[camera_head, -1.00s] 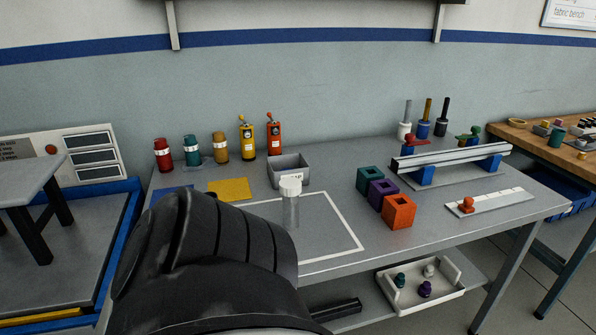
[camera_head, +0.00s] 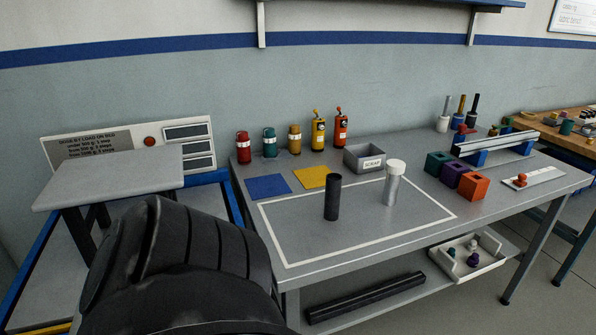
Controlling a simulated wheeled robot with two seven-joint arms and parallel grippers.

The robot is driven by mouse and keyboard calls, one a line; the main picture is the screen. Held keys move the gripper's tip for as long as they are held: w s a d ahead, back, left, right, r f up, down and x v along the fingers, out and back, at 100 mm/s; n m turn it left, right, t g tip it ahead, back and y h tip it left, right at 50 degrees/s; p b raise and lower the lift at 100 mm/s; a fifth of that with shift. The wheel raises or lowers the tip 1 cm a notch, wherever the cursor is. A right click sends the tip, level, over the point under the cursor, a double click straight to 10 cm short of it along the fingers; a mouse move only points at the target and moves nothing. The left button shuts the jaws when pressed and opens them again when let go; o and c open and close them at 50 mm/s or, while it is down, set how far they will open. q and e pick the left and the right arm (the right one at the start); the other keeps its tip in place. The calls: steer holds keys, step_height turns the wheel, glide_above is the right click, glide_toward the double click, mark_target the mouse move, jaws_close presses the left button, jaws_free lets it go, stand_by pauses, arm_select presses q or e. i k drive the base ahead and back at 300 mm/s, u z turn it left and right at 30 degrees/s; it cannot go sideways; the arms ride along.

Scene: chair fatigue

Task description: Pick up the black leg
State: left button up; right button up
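The black leg (camera_head: 332,197) is a short dark cylinder standing upright on the grey bench, inside the white outlined rectangle. A silver-grey leg with a white cap (camera_head: 393,184) stands upright to its right, apart from it. A large black part of my own arm fills the lower left of the view, in front of the bench's left end. Neither of my grippers is in view.
A grey scrap bin (camera_head: 364,158) stands behind the legs. Blue (camera_head: 269,187) and yellow (camera_head: 311,177) squares lie behind the outline, with several bottles at the back. Coloured blocks (camera_head: 455,174) sit to the right. A grey-topped seat (camera_head: 112,177) stands at left.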

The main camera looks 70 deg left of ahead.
mark_target(333, 184)
steer(key=u, duration=1.25)
steer(key=i, duration=0.3)
steer(key=u, duration=0.05)
